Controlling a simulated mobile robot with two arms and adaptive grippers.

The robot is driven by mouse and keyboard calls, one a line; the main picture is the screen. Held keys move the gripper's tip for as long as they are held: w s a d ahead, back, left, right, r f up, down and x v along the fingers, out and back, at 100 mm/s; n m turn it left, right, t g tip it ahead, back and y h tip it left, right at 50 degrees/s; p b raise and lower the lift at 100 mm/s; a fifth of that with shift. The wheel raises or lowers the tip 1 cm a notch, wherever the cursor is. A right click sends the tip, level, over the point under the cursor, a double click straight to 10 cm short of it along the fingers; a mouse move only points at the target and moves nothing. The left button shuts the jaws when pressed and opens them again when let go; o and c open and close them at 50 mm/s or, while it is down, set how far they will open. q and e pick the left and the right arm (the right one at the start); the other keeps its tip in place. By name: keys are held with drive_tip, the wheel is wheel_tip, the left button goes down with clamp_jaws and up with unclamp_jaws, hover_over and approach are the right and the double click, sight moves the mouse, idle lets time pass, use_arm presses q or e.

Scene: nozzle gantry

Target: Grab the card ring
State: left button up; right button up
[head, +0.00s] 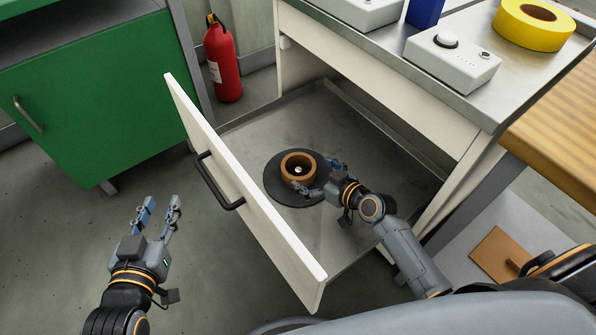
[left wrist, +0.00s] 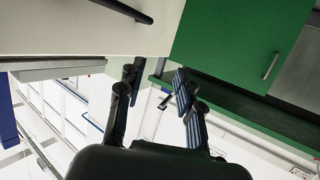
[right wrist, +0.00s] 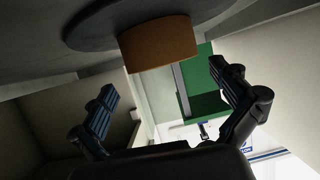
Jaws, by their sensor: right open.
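The card ring (head: 296,181) is a short brown ring standing on a round black disc (head: 279,192) inside the open drawer (head: 240,138). A small pale thing shows in its hole. My right gripper (head: 318,178) reaches into the drawer, just right of the ring, with its fingers spread. In the right wrist view the ring (right wrist: 160,43) appears beyond the gap between the open fingers (right wrist: 163,80), and none of it is gripped. My left gripper (head: 162,201) is open and empty outside the drawer, at the left; its spread fingers also show in the left wrist view (left wrist: 157,75).
The drawer's white front panel (head: 245,195) with its black handle (head: 217,180) stands between my two grippers. The worktop above carries a white button box (head: 450,65) and a yellow roll (head: 530,35). A red extinguisher (head: 223,65) and green cabinet (head: 90,100) stand behind.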

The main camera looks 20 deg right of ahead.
sight(290, 162)
drive_tip(key=shift+x, duration=0.75)
drive_tip(key=b+x, duration=0.1)
drive_tip(key=x, duration=0.2)
drive_tip(key=shift+w+a+f+b, duration=0.15)
drive_tip(key=shift+w+a+b, duration=0.1)
drive_tip(key=shift+b, duration=0.05)
drive_tip(key=shift+w+a, duration=0.15)
drive_tip(key=shift+w, duration=0.15)
use_arm(q)
wheel_tip(290, 162, up, 8)
drive_tip(key=d+t+h, duration=0.1)
drive_tip(key=t, duration=0.4)
drive_tip(key=shift+w+d+h, duration=0.2)
drive_tip(key=shift+w+h, duration=0.1)
drive_tip(key=shift+w, duration=0.15)
use_arm(e)
drive_tip(key=c, duration=0.8)
